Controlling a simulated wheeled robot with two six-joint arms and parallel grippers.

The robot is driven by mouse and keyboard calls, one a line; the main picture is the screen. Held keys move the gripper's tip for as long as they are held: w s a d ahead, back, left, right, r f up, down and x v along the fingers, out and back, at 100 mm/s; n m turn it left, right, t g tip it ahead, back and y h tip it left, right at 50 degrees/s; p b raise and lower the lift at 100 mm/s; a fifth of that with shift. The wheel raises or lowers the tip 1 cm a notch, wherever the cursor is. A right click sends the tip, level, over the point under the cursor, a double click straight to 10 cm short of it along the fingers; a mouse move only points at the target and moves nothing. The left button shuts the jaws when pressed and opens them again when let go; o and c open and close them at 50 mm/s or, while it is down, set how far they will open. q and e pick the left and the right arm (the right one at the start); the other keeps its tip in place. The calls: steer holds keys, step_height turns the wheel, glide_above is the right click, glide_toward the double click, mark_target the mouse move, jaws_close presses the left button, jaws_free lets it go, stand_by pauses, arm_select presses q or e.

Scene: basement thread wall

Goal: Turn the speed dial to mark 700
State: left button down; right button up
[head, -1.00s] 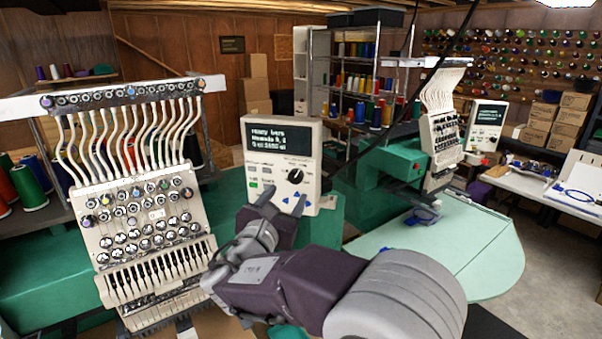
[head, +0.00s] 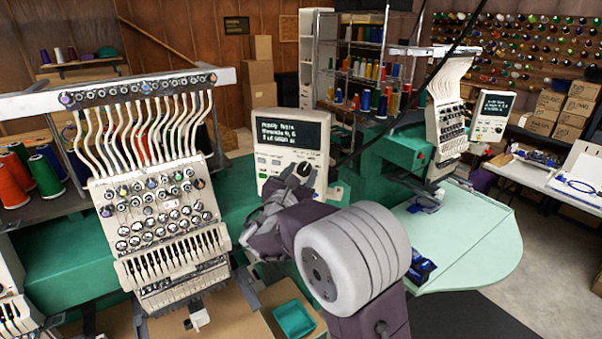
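The speed dial is a round black knob (head: 304,170) on the front of the cream control box (head: 262,140), which has a dark screen with white text. The knob is partly covered by my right gripper. The marks around it are too small to read, so I cannot tell which one it points to. My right gripper (head: 297,177) is right at the knob, its fingertips at the knob's lower edge. I cannot tell whether the fingers touch or grip it. My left gripper is not in view.
A multi-needle embroidery head (head: 165,215) stands close on the left. A pale green table (head: 465,245) is on the right, with a second machine behind it. A teal tray (head: 293,318) sits on a cardboard box below my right arm. Thread cones (head: 40,180) stand at far left.

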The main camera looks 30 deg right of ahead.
steer(key=shift+d, duration=0.1)
jaws_close()
steer(key=shift+n, duration=0.3)
steer(key=shift+n, duration=1)
steer(key=n, duration=0.2)
steer(key=shift+n, duration=0.4)
steer(key=n+p, duration=0.1)
steer(key=n, duration=0.2)
steer(key=shift+w, duration=0.1)
steer(key=shift+n+p, duration=0.5)
steer(key=shift+n, duration=0.6)
